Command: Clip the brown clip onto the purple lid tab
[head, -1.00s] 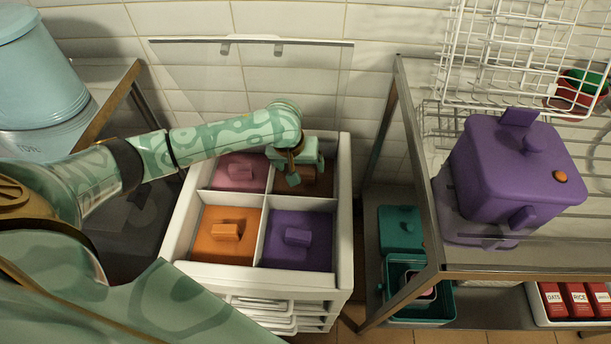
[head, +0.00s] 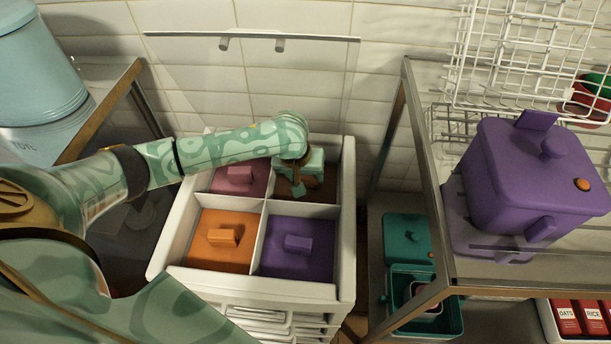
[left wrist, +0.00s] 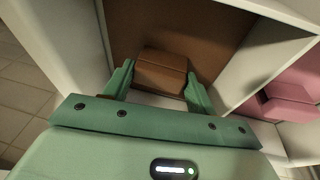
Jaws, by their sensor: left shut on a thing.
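My left gripper (head: 298,190) reaches down into the back right compartment of a white divided organizer (head: 346,225). In the left wrist view its two green fingers (left wrist: 158,88) are shut on the brown clip (left wrist: 162,72), a block above the compartment's brown floor. Whether the clip is clear of the floor I cannot tell. In the head view the arm and gripper mostly hide the clip. A purple pot (head: 525,190) stands on the shelf at right. Its purple lid has a raised knob (head: 553,147) and a flat upright purple tab (head: 537,120) at the back edge. My right gripper is not in view.
Other compartments hold a pink block (head: 240,173), an orange block (head: 222,237) and a purple block (head: 298,243). A metal shelf frame (head: 425,170) rises between organizer and pot. White wire baskets (head: 535,50) hang behind the pot. Teal boxes (head: 410,238) sit lower.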

